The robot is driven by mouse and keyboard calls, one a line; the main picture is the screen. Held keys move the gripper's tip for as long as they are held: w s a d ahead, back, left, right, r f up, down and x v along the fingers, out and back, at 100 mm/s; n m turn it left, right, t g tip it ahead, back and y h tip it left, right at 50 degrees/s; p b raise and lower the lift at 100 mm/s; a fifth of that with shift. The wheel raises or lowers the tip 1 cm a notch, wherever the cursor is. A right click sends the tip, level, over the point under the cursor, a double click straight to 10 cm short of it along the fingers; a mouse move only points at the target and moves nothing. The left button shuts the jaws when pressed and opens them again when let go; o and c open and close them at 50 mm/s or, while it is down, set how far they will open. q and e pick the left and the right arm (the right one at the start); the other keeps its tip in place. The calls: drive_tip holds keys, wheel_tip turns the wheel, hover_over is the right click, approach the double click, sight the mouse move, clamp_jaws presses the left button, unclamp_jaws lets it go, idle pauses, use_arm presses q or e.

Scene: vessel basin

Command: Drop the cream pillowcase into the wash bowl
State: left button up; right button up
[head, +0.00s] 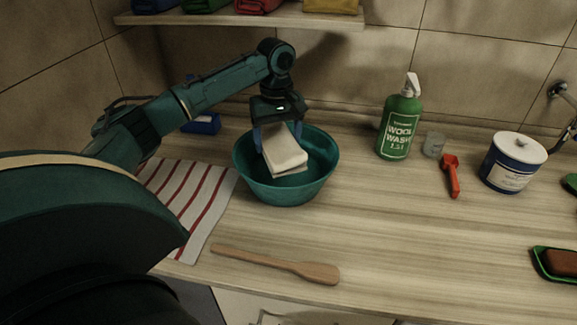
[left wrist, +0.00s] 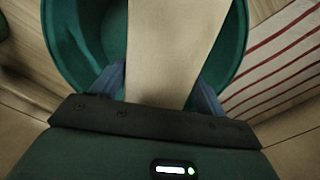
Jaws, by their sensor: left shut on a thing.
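The cream pillowcase (head: 284,151) is a folded, pale cloth. My left gripper (head: 278,135) is shut on it and holds it over the teal wash bowl (head: 258,183). The pillowcase hangs tilted, with its lower end within the bowl's outline; I cannot tell whether it touches the bowl's inside. In the left wrist view the pillowcase (left wrist: 172,50) runs between the blue fingers and covers much of the bowl (left wrist: 75,45). My right gripper is not in view.
A striped cloth (head: 196,200) lies left of the bowl, and a wooden spatula (head: 280,264) lies in front. A green wool wash bottle (head: 399,125), a small clear cup (head: 433,145), a red scoop (head: 451,176) and a white-and-blue tub (head: 512,163) stand to the right. A shelf (head: 240,20) is above.

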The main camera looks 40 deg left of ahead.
use_arm(q)
drive_tip(key=shift+f, duration=0.75)
drive_tip(key=shift+w, duration=0.1)
drive_tip(key=o, duration=1.2)
wheel_tip(320, 180, up, 13)
